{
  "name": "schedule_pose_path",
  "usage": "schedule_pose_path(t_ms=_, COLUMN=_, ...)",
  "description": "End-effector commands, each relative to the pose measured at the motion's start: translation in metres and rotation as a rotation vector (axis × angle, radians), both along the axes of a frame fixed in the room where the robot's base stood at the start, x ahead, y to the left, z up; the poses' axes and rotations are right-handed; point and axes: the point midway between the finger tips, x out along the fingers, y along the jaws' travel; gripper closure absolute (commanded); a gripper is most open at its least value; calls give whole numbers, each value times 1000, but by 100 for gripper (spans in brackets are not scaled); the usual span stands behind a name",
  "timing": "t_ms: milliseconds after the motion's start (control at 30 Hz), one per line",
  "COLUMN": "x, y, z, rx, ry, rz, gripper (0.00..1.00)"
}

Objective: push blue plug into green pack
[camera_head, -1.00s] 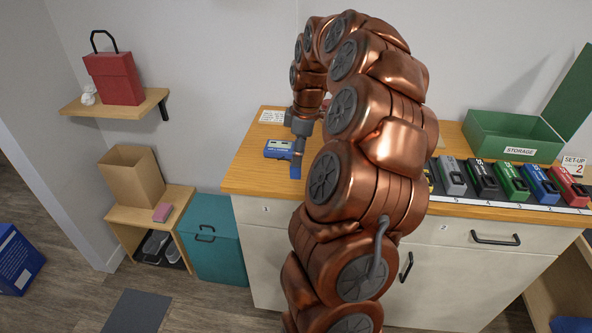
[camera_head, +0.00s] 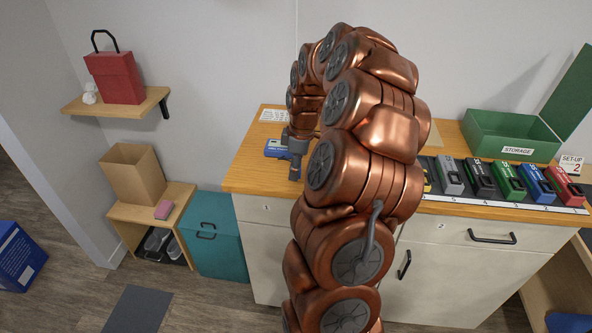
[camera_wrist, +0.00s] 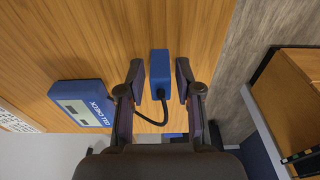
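The blue plug (camera_wrist: 160,72) lies on the wooden counter in the wrist view, with a black cable running to a blue tester box (camera_wrist: 82,104). My gripper (camera_wrist: 160,82) is open, with one finger on each side of the plug and a narrow gap at both sides. In the head view my gripper (camera_head: 295,176) is low over the counter's left part and hides the plug. The green pack (camera_head: 509,181) stands in a row of packs at the counter's right; my arm blocks part of the view between.
Grey (camera_head: 449,176), black (camera_head: 480,178), blue (camera_head: 537,184) and red (camera_head: 564,186) packs flank the green one. A green storage box (camera_head: 512,136) stands behind them. In the wrist view, the counter's edge runs close to the right of the plug.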

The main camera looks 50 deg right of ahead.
Motion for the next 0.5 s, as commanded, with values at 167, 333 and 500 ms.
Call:
schedule_pose_path(t_ms=167, x=0, y=0, z=0, rx=0, ry=0, rz=0, gripper=88)
schedule_pose_path(t_ms=333, x=0, y=0, z=0, rx=0, ry=0, rz=0, gripper=100)
schedule_pose_path(t_ms=500, x=0, y=0, z=0, rx=0, ry=0, rz=0, gripper=100)
